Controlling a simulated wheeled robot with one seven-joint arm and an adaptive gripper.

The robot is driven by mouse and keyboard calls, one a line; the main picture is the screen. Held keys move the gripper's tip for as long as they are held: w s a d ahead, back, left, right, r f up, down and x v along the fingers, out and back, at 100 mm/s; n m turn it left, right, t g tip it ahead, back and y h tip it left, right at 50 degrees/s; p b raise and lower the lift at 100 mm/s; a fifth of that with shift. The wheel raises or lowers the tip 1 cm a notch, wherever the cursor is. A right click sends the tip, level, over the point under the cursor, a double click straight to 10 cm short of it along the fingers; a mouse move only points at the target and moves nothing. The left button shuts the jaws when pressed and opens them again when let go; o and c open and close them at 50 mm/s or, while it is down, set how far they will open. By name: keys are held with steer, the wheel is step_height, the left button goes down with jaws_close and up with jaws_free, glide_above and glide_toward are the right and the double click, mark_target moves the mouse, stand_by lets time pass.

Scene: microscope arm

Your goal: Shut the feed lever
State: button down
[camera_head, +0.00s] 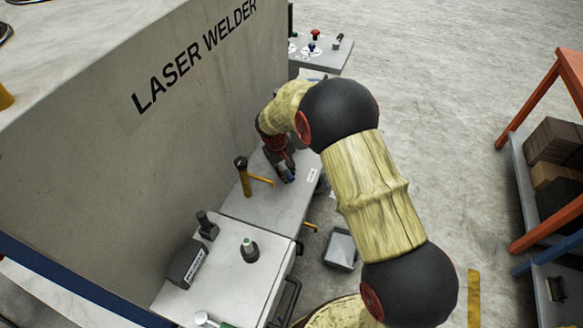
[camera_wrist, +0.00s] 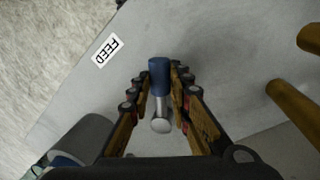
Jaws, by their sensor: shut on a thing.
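The feed lever (camera_wrist: 159,76) has a blue grip on a bright metal shaft with a rounded silver end. In the wrist view it lies between the two fingers of my gripper (camera_wrist: 160,84), which are shut on it near the blue grip. A white FEED label (camera_wrist: 108,50) is on the grey panel beside it. In the head view my gripper (camera_head: 284,168) is low over the grey bench top, and a bit of the lever's blue grip (camera_head: 290,177) shows by the fingers. My arm and gripper hide most of the lever there.
A yellow post with a black top (camera_head: 244,177) stands close left of my gripper. The LASER WELDER cabinet wall (camera_head: 200,95) rises on the left. A front bench (camera_head: 215,285) carries a dark box and knobs. An orange-framed shelf (camera_head: 530,150) is at right, with open floor between.

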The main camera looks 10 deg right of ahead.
steer(key=shift+s+a+m+g+p, duration=0.15)
steer(key=shift+a+m+p, duration=0.25)
steer(key=shift+a+m, duration=0.5)
steer(key=shift+w+a+m+g+p, duration=0.1)
steer(key=shift+a+m+g+p, duration=0.3)
steer(key=shift+m, duration=0.9)
steer(key=shift+a, duration=0.15)
steer(key=c, duration=1.6)
jaws_free()
steer(key=shift+c, duration=0.2)
steer(key=shift+r, duration=0.1)
step_height(320, 180, up, 12)
steer(key=a, duration=0.2)
steer(key=shift+a+f, duration=0.15)
steer(key=shift+f, duration=0.05)
